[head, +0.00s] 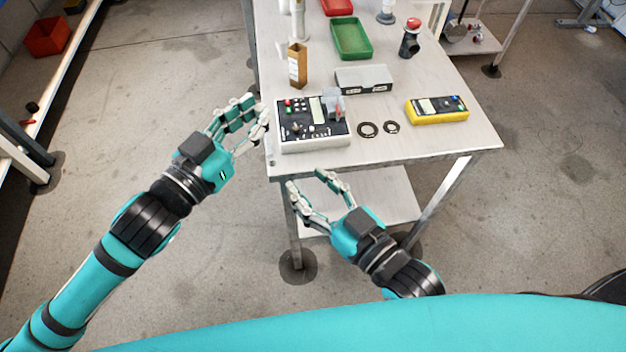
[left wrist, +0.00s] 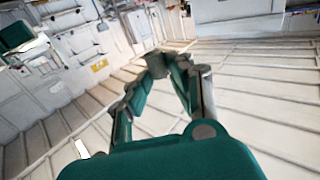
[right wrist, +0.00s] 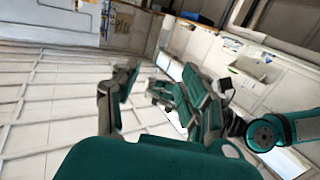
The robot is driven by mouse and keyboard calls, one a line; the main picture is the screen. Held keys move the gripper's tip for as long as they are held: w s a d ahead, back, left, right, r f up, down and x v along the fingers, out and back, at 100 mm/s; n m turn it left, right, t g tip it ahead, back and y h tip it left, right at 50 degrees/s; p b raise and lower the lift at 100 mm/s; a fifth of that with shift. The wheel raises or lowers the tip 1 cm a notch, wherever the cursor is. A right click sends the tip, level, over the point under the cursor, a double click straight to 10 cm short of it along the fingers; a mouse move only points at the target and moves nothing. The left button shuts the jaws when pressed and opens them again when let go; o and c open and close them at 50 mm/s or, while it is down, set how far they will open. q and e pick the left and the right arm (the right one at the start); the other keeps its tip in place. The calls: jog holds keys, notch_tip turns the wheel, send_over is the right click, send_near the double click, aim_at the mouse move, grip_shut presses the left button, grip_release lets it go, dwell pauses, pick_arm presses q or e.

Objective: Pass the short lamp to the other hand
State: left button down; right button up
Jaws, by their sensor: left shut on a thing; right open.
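My left gripper (head: 258,108) is at the left edge of the table, beside the control box, with its fingers closed together. In the left wrist view a small dark grey piece (left wrist: 157,66) shows between its fingertips. It fits the short lamp, but most of it is hidden and its shape is unclear. My right gripper (head: 305,181) is open and empty, just in front of the table's near left corner and below the left gripper in the head view. The two grippers are apart. In the right wrist view its spread fingers (right wrist: 160,76) have nothing clearly between them.
The control box (head: 312,137) sits near the table's (head: 430,150) front left corner. Black rings (head: 368,130), a yellow meter (head: 437,110), a grey box (head: 363,80), a brown carton (head: 298,65) and a green tray (head: 351,38) also stand there.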

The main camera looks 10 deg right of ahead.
aim_at(267, 138)
jog(key=r+x, duration=0.1)
jog(key=x, duration=0.6)
jog(key=r+x, duration=0.1)
jog(key=x, duration=0.3)
jog(key=shift+w+a+r, duration=0.15)
jog(key=shift+a+r, duration=0.2)
jog(key=shift+a, duration=0.05)
grip_shut()
pick_arm(q)
jog(key=c, duration=1.1)
grip_release()
